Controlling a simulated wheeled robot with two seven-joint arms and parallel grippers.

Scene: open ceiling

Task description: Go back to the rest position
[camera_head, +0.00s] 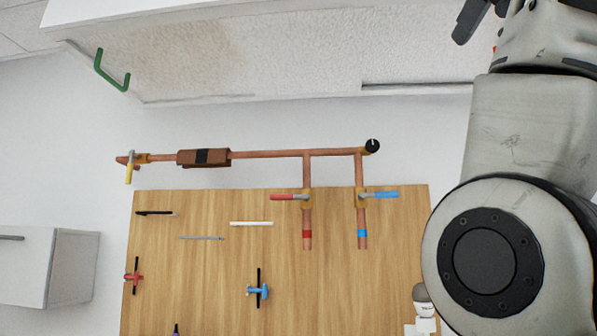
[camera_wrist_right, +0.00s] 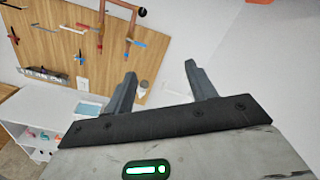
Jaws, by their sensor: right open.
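My right arm fills the right side of the head view. Its gripper (camera_head: 482,15) is at the top right, partly cut off by the frame edge. In the right wrist view, the two dark fingers of my right gripper (camera_wrist_right: 157,82) stand apart with nothing between them. They are clear of the wooden board (camera_wrist_right: 60,48) behind. My left gripper shows in neither view.
A wooden board (camera_head: 200,275) carries copper pipes (camera_head: 270,154) with red (camera_head: 285,197) and blue (camera_head: 385,195) valve handles. A ceiling panel with a green handle (camera_head: 110,70) is above. A white shelf (camera_wrist_right: 45,115) stands low on the left.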

